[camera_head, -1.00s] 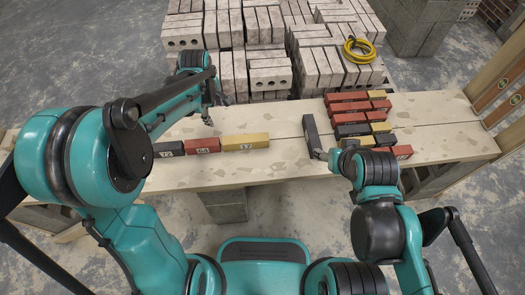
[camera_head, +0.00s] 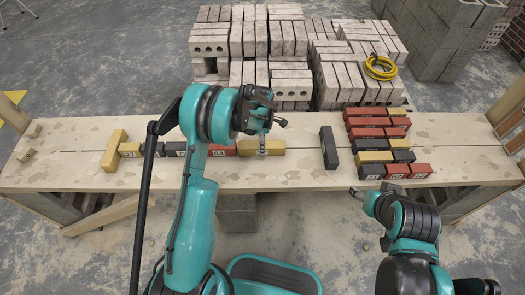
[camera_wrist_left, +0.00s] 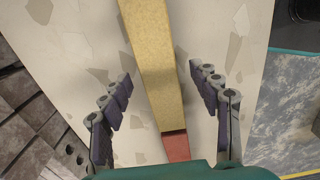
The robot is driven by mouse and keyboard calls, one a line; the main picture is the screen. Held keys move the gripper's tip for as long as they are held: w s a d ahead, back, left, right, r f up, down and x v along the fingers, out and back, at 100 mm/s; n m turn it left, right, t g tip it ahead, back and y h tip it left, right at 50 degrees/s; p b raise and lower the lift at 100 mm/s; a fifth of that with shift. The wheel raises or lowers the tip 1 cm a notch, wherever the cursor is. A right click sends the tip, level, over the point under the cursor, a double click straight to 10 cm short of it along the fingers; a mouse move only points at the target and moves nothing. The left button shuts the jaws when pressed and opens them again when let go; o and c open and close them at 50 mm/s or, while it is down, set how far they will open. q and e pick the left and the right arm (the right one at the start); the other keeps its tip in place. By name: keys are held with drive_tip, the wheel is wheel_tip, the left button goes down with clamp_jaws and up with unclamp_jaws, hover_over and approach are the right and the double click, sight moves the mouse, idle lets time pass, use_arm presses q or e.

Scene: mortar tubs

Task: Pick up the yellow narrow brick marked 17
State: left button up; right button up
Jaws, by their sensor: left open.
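The yellow narrow brick (camera_head: 276,149) lies at the right end of a row on the plank table, touching a red brick (camera_head: 222,151) on its left. Its marking is not readable now. My left gripper (camera_head: 262,150) is over this yellow brick in the head view. In the left wrist view the left gripper (camera_wrist_left: 161,74) is open, with one finger on each side of the yellow brick (camera_wrist_left: 156,60) and visible gaps to it. The red brick (camera_wrist_left: 176,146) shows at its lower end. My right gripper (camera_head: 357,192) is near the table's front edge; its jaws are too small to judge.
A dark brick (camera_head: 329,147) stands apart to the right. Several red, dark and yellow bricks are stacked further right (camera_head: 375,133). Another yellow brick (camera_head: 114,149) lies at the row's left end. Pallets of grey bricks (camera_head: 290,85) and a yellow hose (camera_head: 381,67) are behind.

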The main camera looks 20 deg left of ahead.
use_arm(q)
wheel_tip(320, 180, down, 3)
drive_tip(key=shift+r+b, duration=0.2)
drive_tip(key=shift+b, duration=0.1)
drive_tip(key=shift+r, duration=0.1)
clamp_jaws()
drive_tip(key=shift+r, duration=0.15)
